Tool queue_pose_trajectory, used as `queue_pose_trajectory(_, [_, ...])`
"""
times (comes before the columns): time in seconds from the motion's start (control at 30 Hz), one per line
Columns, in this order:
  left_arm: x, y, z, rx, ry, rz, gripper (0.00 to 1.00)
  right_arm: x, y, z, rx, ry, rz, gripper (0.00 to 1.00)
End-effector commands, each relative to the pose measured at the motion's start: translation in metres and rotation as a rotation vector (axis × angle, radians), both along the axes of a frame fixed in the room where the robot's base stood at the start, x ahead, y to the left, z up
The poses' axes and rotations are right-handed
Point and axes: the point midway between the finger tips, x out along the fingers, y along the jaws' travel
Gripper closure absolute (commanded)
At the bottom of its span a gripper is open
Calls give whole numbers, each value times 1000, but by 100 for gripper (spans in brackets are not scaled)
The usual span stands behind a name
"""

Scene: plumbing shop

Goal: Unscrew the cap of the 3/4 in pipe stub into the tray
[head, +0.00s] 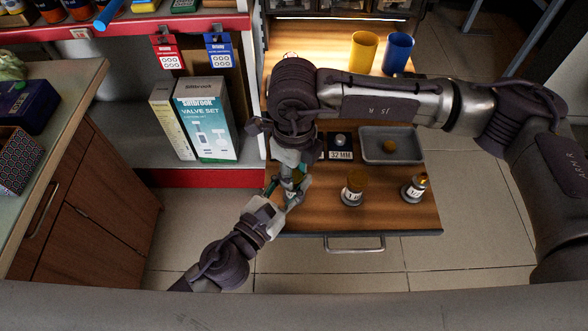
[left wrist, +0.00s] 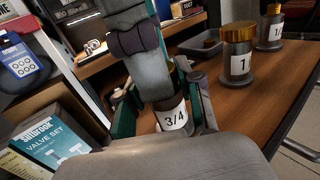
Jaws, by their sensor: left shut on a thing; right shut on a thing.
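The 3/4 pipe stub (left wrist: 174,119) stands upright at the table's left front, its white label facing the left wrist camera. My left gripper (head: 284,197) comes in low from the front left and is shut on the stub's body. My right gripper (head: 291,177) points down from above and is shut at the stub's top, where the cap is hidden by the fingers. The tray also shows in the left wrist view (left wrist: 203,47).
A stub labelled 1 (head: 352,190) and another capped stub (head: 414,189) stand to the right on the wooden table (head: 385,215). Yellow (head: 362,52) and blue (head: 397,54) cups stand at the back.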

Motion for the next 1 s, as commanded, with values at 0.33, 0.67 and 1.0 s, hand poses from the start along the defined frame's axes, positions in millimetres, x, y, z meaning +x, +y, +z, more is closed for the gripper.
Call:
queue_pose_trajectory(0.33, [0,0,0,0,0,0,100,0,0,0,-1,-2,124,100])
queue_pose_trajectory(0.67, [0,0,0,1,-1,0,100,0,0,0,0,-1,122,39])
queue_pose_trajectory(1.0, [0,0,0,1,-1,0,100,1,0,14,1,-3,122,39])
